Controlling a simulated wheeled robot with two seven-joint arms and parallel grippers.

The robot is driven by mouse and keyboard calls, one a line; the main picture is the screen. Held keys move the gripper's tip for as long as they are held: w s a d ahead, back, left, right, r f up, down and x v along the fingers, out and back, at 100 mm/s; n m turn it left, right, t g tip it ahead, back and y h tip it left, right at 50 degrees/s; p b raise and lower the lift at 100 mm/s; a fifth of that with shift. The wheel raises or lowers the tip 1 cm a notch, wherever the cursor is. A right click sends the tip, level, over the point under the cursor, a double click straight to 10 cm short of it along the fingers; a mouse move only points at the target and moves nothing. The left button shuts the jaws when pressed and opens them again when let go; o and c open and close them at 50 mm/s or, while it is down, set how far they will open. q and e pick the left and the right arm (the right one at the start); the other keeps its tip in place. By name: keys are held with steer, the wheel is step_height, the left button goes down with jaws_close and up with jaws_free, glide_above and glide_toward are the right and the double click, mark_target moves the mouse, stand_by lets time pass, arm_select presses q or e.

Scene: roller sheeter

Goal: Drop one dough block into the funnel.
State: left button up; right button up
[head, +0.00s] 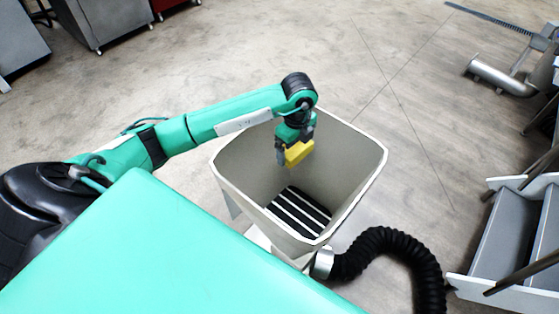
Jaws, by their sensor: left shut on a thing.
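A yellow dough block (299,153) is held in my left gripper (288,153), which points down and is shut on it. The block hangs over the open mouth of the large grey funnel (362,165), near the middle of the opening. Dark and light bars show at the funnel's bottom. One gripper finger shows at the block's left side; the other is mostly hidden. My right gripper is not in view.
A black ribbed hose (388,240) leaves the funnel's base to the right. Grey metal trays (505,235) stand at the right edge. A metal pipe (500,76) lies at the upper right. The floor behind the funnel is clear.

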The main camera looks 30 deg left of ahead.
arm_select(q)
steer(key=o, duration=0.9)
steer(key=shift+c, duration=0.2)
steer(key=shift+r, duration=0.15)
step_height(320, 180, up, 14)
steer(key=b, duration=0.1)
steer(key=shift+f, duration=0.2)
steer(key=shift+s+f, duration=0.1)
stand_by(0.7)
